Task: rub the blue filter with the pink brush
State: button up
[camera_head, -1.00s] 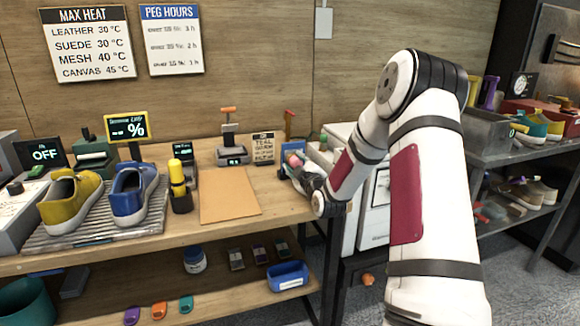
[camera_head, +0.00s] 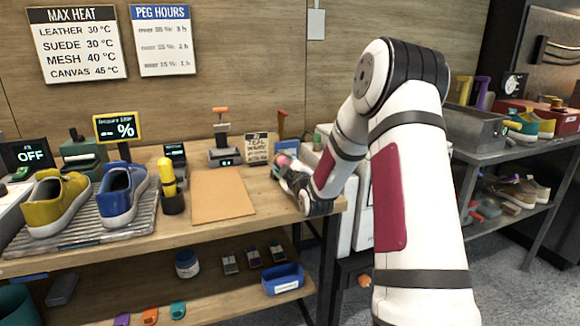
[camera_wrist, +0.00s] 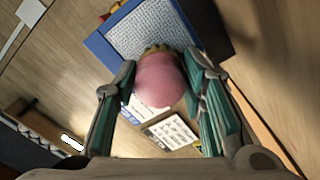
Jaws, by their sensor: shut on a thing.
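The pink brush (camera_wrist: 158,80) is held between the two teal-padded fingers of my gripper (camera_wrist: 161,68). Its tan bristles point toward the blue filter (camera_wrist: 97,47), a blue frame around a grey mesh, in the upper middle of the wrist view. The bristles overlap the lower edge of the mesh; I cannot tell if they touch it. In the head view the brush shows as a small pink spot (camera_head: 283,160) at my gripper (camera_head: 287,170), at the bench's right end. The filter is a small blue shape there (camera_head: 282,126), behind the gripper and partly hidden.
A tan mat (camera_head: 222,196) lies clear on the bench. The yellow shoe (camera_head: 55,203) and blue shoe (camera_head: 123,193) sit on a ribbed rack farther left.

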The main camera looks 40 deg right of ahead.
jog(key=shift+w+a+r, duration=0.1)
jog(key=shift+w+a, duration=0.15)
jog(key=shift+a, duration=0.25)
jog(key=shift+b+v, duration=0.35)
jog(key=shift+v, duration=2.7)
jog(key=shift+s+d, duration=0.1)
jog(key=shift+s, duration=0.05)
jog(key=shift+v, duration=1.4)
